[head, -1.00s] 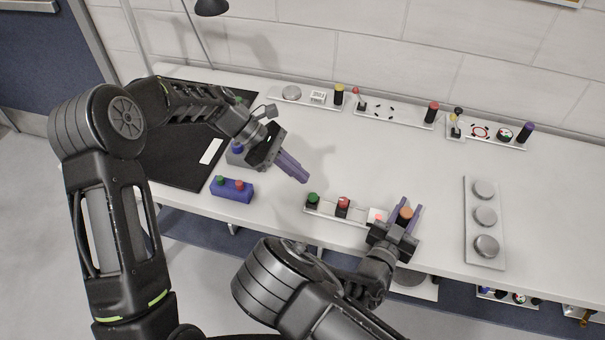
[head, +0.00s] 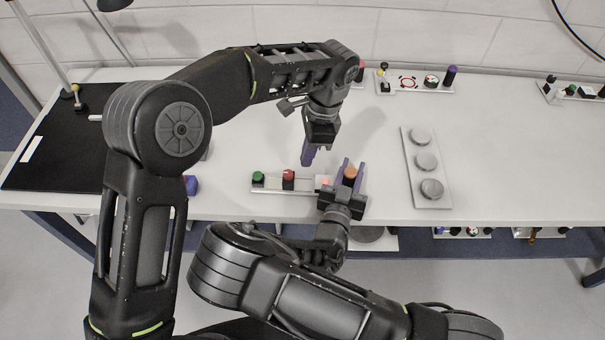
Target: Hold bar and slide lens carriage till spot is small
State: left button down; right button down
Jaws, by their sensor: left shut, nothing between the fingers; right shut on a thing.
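A pale bar (head: 275,192) lies near the table's front edge. It carries a green-topped post (head: 258,177), a red-topped post (head: 288,175) that may be the lens carriage, and a white block (head: 322,181) with a reddish spot on it. At its right end is an orange-topped post (head: 350,173). My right gripper (head: 349,171) is shut on this orange-topped post, one finger on each side. My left gripper (head: 307,156) is shut and empty, pointing down above and behind the bar, between the red-topped post and the white block. The spot's exact size is hard to tell.
A grey plate with several round discs (head: 407,160) lies to the right. A back bar with posts (head: 415,88) stands near the wall. A black mat (head: 45,155) covers the left side.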

pick_arm(q)
jog(key=shift+w+d+r+m+t+y, duration=0.15)
jog(key=shift+d+r+m+t, duration=0.15)
jog(key=shift+m, duration=0.3)
jog(key=shift+w+d+r+m+t+y, duration=0.1)
jog(key=shift+d+r+m+t+y, duration=0.1)
jog(key=shift+d+m, duration=0.3)
jog(key=shift+a+f, duration=0.15)
jog(key=shift+f, duration=0.05)
jog(key=x, duration=0.9)
jog(key=shift+s+f, duration=0.1)
jog(key=shift+f, duration=0.3)
jog(key=shift+a, duration=0.7)
jog(key=v, duration=1)
